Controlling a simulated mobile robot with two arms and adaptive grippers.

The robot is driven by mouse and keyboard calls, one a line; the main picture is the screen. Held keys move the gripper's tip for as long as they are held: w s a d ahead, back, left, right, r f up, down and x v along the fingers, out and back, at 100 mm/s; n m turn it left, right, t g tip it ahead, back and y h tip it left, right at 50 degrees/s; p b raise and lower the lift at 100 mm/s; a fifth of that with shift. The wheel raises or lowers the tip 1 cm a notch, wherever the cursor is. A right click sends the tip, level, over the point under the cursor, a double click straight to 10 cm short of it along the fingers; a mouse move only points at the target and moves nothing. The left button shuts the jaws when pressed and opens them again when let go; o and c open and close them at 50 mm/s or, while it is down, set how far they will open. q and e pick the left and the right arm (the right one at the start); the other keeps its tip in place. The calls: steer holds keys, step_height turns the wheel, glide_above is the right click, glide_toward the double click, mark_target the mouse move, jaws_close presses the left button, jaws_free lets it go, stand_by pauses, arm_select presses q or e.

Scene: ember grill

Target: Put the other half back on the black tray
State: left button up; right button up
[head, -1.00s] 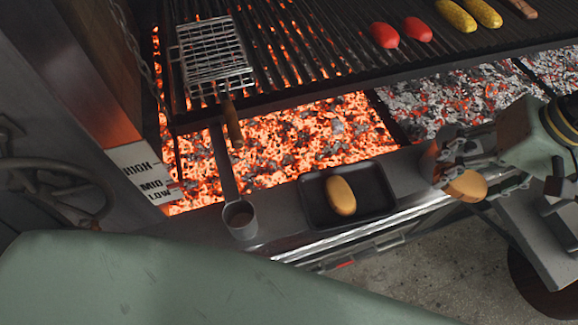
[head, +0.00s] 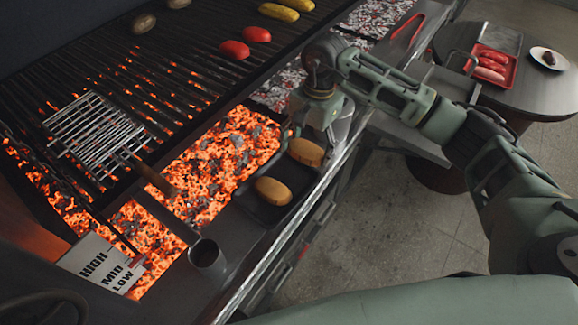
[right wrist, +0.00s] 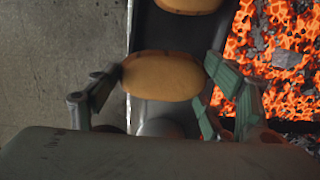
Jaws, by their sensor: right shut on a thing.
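The black tray (head: 246,199) sits on the grill's front ledge. One tan bread half (head: 273,190) lies on it toward the near end. My right gripper (head: 307,140) is shut on the other half (head: 306,152), at the tray's far end. In the right wrist view the fingers (right wrist: 163,78) grip this half (right wrist: 160,77) from both sides, with the tray (right wrist: 165,37) behind it and the first half (right wrist: 188,4) at the top edge. I cannot tell whether the held half touches the tray. My left gripper is out of view.
Glowing coals (head: 215,165) lie beside the tray. A metal cup (head: 207,257) stands on the ledge at the near end. A wire basket (head: 97,135) lies on the grate, with red and yellow vegetables (head: 235,49) further back. A round side table (head: 505,75) holds a red tray.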

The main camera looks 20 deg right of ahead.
steer(key=p, duration=0.1)
glide_above(290, 178)
steer(key=shift+w+d+f, duration=0.1)
steer(key=shift+d+f, duration=0.05)
steer(key=shift+f, duration=0.45)
steer(key=shift+w+d+f, duration=0.1)
steer(key=shift+d+f, duration=0.05)
steer(key=shift+f, duration=0.4)
steer(key=shift+a+f, duration=0.1)
steer(key=shift+f, duration=0.1)
step_height(290, 178, down, 4)
steer(key=shift+s+r+p, duration=0.1)
steer(key=shift+r+p, duration=0.05)
steer(key=shift+p, duration=0.9)
steer(key=shift+f, duration=0.2)
steer(key=shift+f+b, duration=0.15)
steer(key=shift+b, duration=0.15)
steer(key=o, duration=1.1)
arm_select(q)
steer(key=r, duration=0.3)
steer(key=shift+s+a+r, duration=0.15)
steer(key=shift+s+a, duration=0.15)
